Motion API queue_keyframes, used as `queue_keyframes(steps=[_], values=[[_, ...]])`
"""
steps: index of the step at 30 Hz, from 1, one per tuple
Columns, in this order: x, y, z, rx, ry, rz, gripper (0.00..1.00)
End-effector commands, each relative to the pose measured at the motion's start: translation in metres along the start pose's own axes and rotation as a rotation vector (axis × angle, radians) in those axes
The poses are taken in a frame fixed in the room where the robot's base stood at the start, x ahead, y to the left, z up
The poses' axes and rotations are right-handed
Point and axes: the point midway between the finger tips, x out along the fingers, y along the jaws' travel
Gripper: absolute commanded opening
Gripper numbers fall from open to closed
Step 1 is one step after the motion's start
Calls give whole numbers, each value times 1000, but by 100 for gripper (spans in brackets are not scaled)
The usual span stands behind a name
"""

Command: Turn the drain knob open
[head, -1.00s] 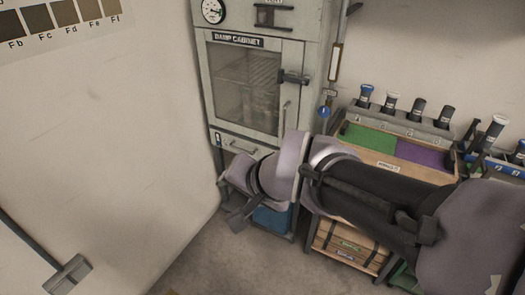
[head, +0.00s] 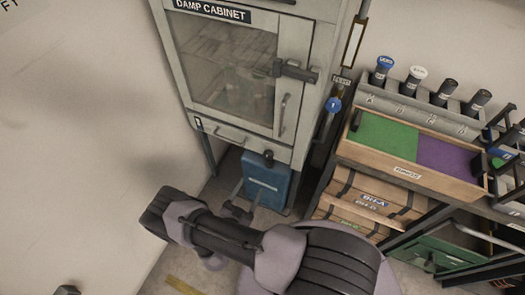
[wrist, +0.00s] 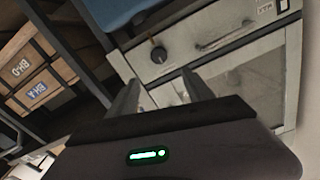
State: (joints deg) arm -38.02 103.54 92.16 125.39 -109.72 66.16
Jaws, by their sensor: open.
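The drain knob is probably the round black knob (head: 267,158) at the lower right of the damp cabinet's (head: 234,143) bottom panel. The same knob (wrist: 159,54) shows in the wrist view, where the cabinet appears turned over. My gripper (head: 246,192) is below and to the left of the knob in the head view, in front of the blue container. In the wrist view my gripper's two fingers (wrist: 162,84) are apart with nothing between them. The knob appears beyond their tips, not touched. Its pointer direction is too small to read.
A bar handle (head: 231,137) is beside the knob, and a door latch (head: 292,71) is higher up. A blue container (head: 266,181) stands under the cabinet. A rack with a wooden tray (head: 405,172) and crates (head: 369,203) is close on the right. Open floor lies at the lower left.

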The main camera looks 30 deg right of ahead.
Motion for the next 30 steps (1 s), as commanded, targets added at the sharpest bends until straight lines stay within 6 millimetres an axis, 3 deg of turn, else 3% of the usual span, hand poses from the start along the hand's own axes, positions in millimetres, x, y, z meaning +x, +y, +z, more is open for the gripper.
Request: queue_keyframes(steps=[9,15,21,28,30], values=[[97,4,3,1,2,10,60],[136,2,3,1,-1,5,60],[150,1,1,-1,-2,2,60],[150,1,0,-1,-2,2,60],[150,1,0,-1,-2,2,46]])
